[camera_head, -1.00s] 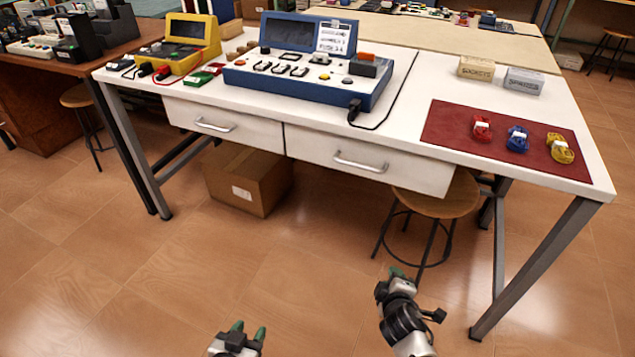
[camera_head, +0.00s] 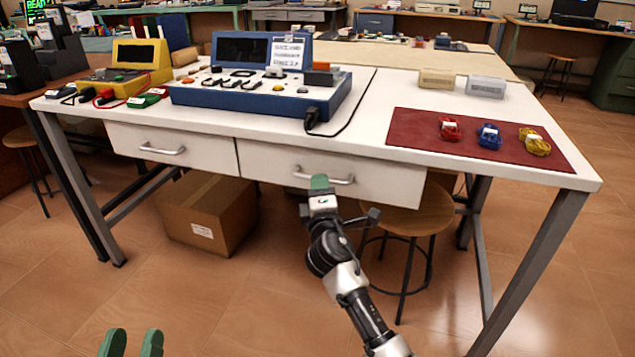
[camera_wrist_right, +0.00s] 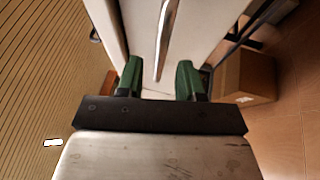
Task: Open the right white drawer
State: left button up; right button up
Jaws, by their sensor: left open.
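The right white drawer (camera_head: 390,184) is under the white table top and looks shut, its front level with the drawer beside it. Its metal bar handle (camera_head: 340,181) is partly covered by my right gripper (camera_head: 319,184). In the right wrist view the same handle (camera_wrist_right: 166,38) runs between the spread green fingers of my right gripper (camera_wrist_right: 158,78), with gaps on both sides. My right gripper is open at the handle. My left gripper (camera_head: 131,343) is open and empty at the bottom left, well away from the drawers.
The left drawer (camera_head: 205,160) is shut. A cardboard box (camera_head: 190,215) and a wooden stool (camera_head: 410,215) stand under the table. A blue console (camera_head: 250,98) and a red mat (camera_head: 405,140) lie on top. The floor in front is clear.

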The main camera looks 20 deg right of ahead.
pick_arm(q)
jog(key=shift+s+d+r+t+h+b, duration=0.15)
jog(key=shift+s+r+t+h, duration=0.1)
jog(key=shift+r+t, duration=0.3)
jog(key=shift+s+a+r+t+h+b, duration=0.15)
jog(key=shift+s+r+t+h, duration=0.1)
jog(key=shift+r+t, duration=0.3)
pick_arm(e)
jog(key=shift+x, duration=1.8)
pick_arm(q)
jog(key=shift+d, duration=0.1)
pick_arm(e)
jog(key=shift+c, duration=0.5)
grip_shut()
